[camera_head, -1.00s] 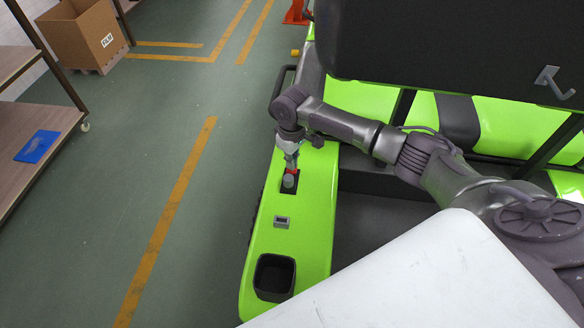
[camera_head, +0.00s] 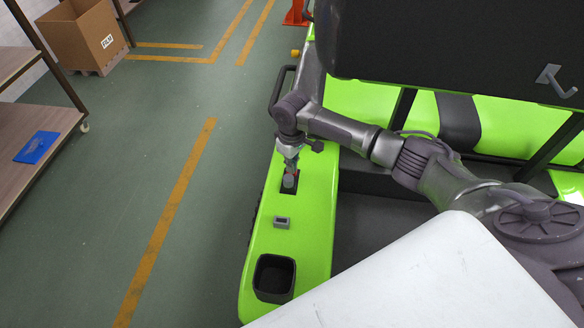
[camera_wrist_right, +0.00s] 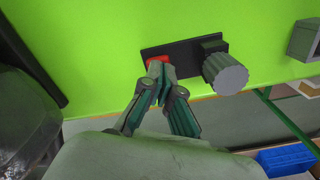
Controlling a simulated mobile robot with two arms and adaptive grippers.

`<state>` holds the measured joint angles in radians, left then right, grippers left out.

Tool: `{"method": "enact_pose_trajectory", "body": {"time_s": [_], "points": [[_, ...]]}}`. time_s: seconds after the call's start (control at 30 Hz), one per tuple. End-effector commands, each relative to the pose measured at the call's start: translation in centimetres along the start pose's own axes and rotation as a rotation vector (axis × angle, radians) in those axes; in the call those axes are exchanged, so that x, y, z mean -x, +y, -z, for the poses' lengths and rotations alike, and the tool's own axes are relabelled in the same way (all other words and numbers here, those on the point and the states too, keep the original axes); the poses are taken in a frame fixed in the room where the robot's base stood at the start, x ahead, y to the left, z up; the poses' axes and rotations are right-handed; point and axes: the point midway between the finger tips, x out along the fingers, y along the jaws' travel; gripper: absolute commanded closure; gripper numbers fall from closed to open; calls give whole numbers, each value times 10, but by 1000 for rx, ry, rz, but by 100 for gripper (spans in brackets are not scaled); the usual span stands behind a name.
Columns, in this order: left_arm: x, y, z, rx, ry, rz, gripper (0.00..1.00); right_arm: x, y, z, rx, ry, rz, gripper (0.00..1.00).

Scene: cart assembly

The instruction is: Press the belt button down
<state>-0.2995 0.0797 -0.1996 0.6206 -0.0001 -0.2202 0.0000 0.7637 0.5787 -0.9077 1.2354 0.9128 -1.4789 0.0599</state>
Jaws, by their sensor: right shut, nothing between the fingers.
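The red belt button (camera_wrist_right: 157,61) sits on a black plate (camera_wrist_right: 183,52) on the green cart panel (camera_wrist_right: 100,60), beside a grey ribbed knob (camera_wrist_right: 225,74). My right gripper (camera_wrist_right: 161,70) is shut and empty. Its fingertips are right at the button and cover part of it; I cannot tell whether they touch it or how far down it is. In the head view the right gripper (camera_head: 291,164) points down at the plate, just behind the knob (camera_head: 288,181), and mostly hides the button. My left gripper is not in view.
On the same green panel are a small grey switch box (camera_head: 282,222) and a black open bin (camera_head: 274,277). A large dark panel (camera_head: 450,50) hangs at the upper right. A shelf with a blue tray (camera_head: 37,147) and a cardboard box (camera_head: 83,35) stand left across clear floor.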

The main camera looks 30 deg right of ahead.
Motion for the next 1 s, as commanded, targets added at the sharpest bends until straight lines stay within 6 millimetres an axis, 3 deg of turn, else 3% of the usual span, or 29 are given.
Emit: {"method": "enact_pose_trajectory", "body": {"time_s": [1.0], "points": [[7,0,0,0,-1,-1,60,-3,-1,-2,0,-4,2,100]]}}
